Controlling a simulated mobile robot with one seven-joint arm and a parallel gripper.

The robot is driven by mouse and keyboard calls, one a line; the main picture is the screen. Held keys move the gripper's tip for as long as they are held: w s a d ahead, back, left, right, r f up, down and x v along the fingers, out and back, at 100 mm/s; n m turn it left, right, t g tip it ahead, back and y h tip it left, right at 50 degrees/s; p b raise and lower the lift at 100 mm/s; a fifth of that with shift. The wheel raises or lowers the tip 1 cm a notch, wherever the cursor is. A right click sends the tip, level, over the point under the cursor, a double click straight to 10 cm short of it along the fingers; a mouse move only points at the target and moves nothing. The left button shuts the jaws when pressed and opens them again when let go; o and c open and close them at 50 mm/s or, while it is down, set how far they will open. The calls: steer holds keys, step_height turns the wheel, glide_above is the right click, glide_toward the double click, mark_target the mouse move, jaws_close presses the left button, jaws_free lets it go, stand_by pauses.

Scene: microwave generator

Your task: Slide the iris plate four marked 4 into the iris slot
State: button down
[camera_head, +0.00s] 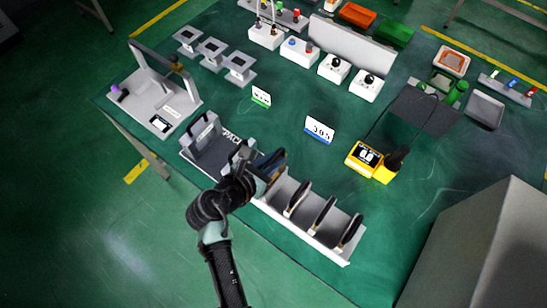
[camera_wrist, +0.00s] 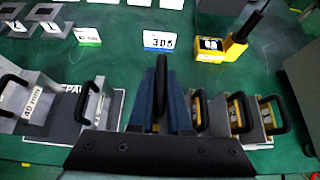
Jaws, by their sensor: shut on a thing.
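My gripper (camera_head: 268,168) is over the left end of a light grey rack (camera_head: 328,248). In the wrist view, its two blue fingers (camera_wrist: 161,105) are shut on a black loop handle (camera_wrist: 161,75). The plate under this handle is mostly hidden, and I cannot read its mark or tell whether it is clear of the rack. Several plates with black handles stand upright in the rack to the right, one of them nearest (camera_head: 298,200). Their yellow labels (camera_wrist: 238,112) are too small to read. I cannot identify the iris slot with certainty.
A dark tray (camera_head: 190,152) with grey handled blocks, one marked 40 mm (camera_wrist: 35,103), is left of my gripper. A grey fixture (camera_head: 150,95) stands further left. A 305 card (camera_head: 319,129) and a yellow meter (camera_head: 367,160) stand behind the rack.

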steer(key=shift+r+p, duration=1.75)
steer(key=shift+r, duration=0.05)
